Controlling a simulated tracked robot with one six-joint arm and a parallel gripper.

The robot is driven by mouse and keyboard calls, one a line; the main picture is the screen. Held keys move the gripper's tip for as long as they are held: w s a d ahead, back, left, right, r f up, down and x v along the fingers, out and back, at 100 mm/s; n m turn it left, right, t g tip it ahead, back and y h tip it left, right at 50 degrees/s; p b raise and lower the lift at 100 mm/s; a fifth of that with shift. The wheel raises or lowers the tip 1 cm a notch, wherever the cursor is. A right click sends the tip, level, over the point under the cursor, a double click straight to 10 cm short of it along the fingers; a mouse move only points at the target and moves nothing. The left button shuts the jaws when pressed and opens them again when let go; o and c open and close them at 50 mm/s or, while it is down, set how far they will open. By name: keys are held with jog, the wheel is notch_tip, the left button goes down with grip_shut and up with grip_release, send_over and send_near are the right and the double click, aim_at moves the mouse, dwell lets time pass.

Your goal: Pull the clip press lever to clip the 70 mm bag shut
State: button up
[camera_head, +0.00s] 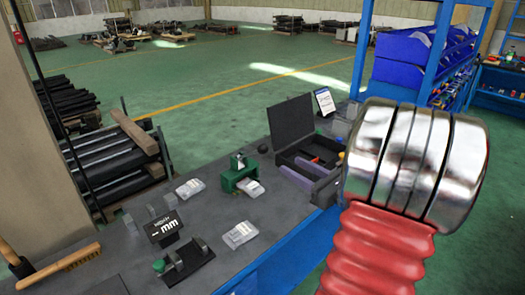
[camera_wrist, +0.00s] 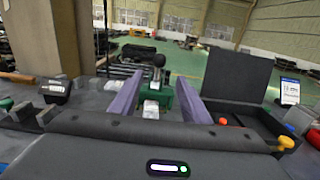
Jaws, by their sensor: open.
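The green clip press (camera_head: 240,176) stands on the grey bench. Its lever rises with a dark round knob (camera_wrist: 158,60) in the wrist view. A clear bag with a pale label (camera_head: 250,187) lies at the press's front; whether it sits in the jaws I cannot tell. Two more such bags lie on the bench, one left of the press (camera_head: 190,188) and one nearer (camera_head: 240,234). No bag size is readable. My gripper (camera_wrist: 160,78) is open, with its purple fingers apart and empty. The knob shows between them in the wrist view, farther off.
An open black case with its lid up (camera_head: 291,122) stands right of the press. A black "mm" display (camera_head: 163,228) and a dark device with a green knob (camera_head: 184,262) stand at left.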

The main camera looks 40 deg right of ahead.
aim_at(264, 150)
jog(key=shift+w, duration=0.1)
jog(key=w, duration=1.3)
jog(key=shift+w+a, duration=0.2)
jog(key=shift+w, duration=0.15)
jog(key=shift+c, duration=0.4)
grip_shut()
